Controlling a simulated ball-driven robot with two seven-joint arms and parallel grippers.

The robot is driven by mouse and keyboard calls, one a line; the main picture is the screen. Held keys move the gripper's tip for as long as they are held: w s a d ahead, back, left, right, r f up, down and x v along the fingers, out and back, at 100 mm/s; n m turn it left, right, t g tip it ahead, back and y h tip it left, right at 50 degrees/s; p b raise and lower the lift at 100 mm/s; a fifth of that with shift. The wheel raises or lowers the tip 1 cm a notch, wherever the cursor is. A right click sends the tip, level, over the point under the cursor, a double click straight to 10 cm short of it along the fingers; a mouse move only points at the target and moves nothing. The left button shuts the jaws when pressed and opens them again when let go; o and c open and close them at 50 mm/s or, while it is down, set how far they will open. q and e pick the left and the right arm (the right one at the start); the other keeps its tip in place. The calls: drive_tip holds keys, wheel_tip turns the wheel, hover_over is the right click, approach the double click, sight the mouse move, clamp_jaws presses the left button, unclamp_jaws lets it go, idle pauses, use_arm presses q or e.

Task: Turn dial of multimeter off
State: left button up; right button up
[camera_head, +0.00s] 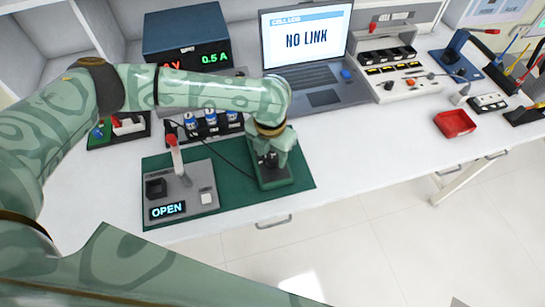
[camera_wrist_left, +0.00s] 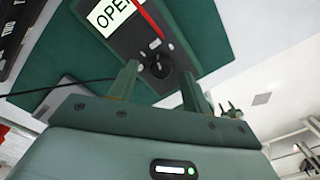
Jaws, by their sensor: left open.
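The multimeter (camera_head: 275,182) is a green-edged device lying on the green mat, mostly hidden under my left gripper in the head view. In the left wrist view its dark face shows a black round dial (camera_wrist_left: 159,65) with a small pale mark. A pale screen (camera_wrist_left: 110,15) with black letters, cut off at the top, reads "OPE". A red strip crosses the face. My left gripper (camera_wrist_left: 160,88) is open, pointing down, with its two fingers on either side of the dial in the picture. I cannot tell whether they touch it. My right gripper is not in view.
A grey switch box (camera_head: 190,203) with a red-handled lever and an "OPEN" display stands left of the multimeter on the mat (camera_head: 299,184). A black cable runs behind it. A laptop (camera_head: 307,55) reads "NO LINK". A red tray (camera_head: 455,123) stands right. The front table edge is close.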

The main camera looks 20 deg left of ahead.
use_arm(q)
drive_tip(key=shift+f, duration=0.8)
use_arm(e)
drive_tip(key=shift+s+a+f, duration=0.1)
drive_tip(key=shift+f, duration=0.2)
